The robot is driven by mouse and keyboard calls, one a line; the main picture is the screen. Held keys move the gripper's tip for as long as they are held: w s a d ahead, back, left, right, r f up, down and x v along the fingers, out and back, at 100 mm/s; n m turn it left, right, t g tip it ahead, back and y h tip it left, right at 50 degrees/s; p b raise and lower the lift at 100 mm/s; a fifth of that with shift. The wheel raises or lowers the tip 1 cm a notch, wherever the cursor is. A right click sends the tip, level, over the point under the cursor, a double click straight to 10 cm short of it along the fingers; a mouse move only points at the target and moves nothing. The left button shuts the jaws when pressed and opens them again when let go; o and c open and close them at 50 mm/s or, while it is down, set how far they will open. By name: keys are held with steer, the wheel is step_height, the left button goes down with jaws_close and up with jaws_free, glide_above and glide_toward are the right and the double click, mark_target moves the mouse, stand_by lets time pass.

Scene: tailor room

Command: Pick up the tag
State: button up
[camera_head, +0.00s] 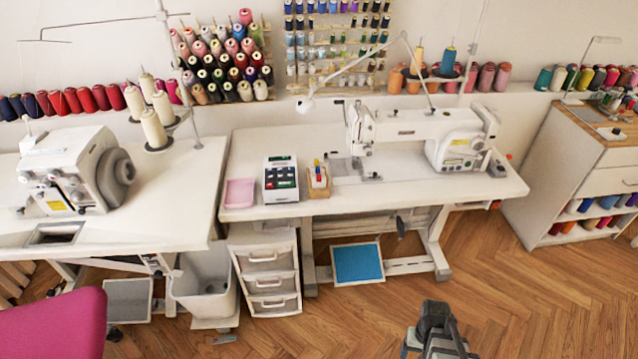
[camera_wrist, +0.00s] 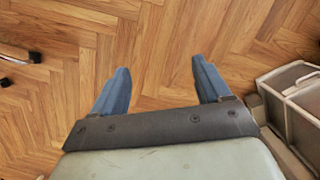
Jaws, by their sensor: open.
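I cannot pick out a tag for sure in either view. Small items stand on the middle white sewing table (camera_head: 420,190): a pink tray (camera_head: 239,193), a dark-keyed calculator (camera_head: 281,178) and a small wooden holder (camera_head: 319,181) with red, blue and yellow bits. My gripper (camera_wrist: 158,75) is open and empty in the wrist view, its two bluish fingers wide apart above the wood floor. A dark part of my arm shows at the bottom of the head view, in front of the table and apart from it.
A white sewing machine (camera_head: 430,135) stands on the middle table, with a lamp arm above. An overlock machine (camera_head: 75,170) and thread cones stand at left. White drawers (camera_head: 268,280) are under the table; a pink chair (camera_head: 55,325) is front left. Floor at front right is clear.

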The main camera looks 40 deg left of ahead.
steer(key=w+a+r+n+t+y, duration=0.1)
steer(key=w+a+r, duration=0.25)
steer(key=a, duration=0.35)
steer(key=w+a+r+n+t, duration=0.1)
steer(key=w+a+r, duration=0.25)
steer(key=a, duration=0.25)
step_height(320, 180, up, 38)
steer(key=n, duration=0.2)
glide_above(319, 175)
step_height(319, 175, down, 13)
steer(key=shift+f, duration=0.15)
